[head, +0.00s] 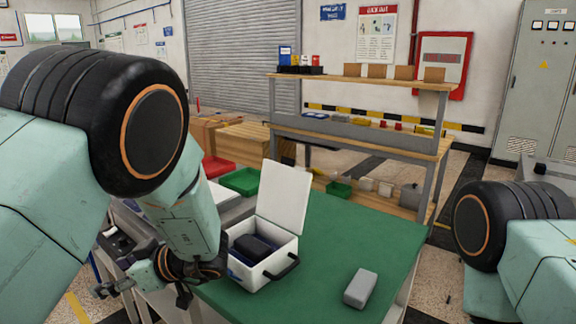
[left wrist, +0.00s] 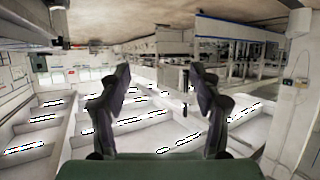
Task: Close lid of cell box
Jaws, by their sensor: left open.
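The white cell box (head: 257,272) stands on the green mat with a dark handle on its front right side. Its white lid (head: 284,197) stands up, open, at the back. A dark block (head: 257,247) lies inside, and the box's left part is hidden behind my left arm. My left gripper (head: 112,289) is low at the left of the box, apart from it, near the table's left edge. In the left wrist view its two fingers (left wrist: 160,85) are spread with nothing between them. My right gripper is not in view; only part of the right arm shows.
A grey block (head: 361,288) lies on the green mat (head: 335,240), right of the box. Green (head: 241,181) and red (head: 215,166) bins stand behind the box. A wooden shelf bench (head: 360,132) stands at the back. The mat between box and grey block is clear.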

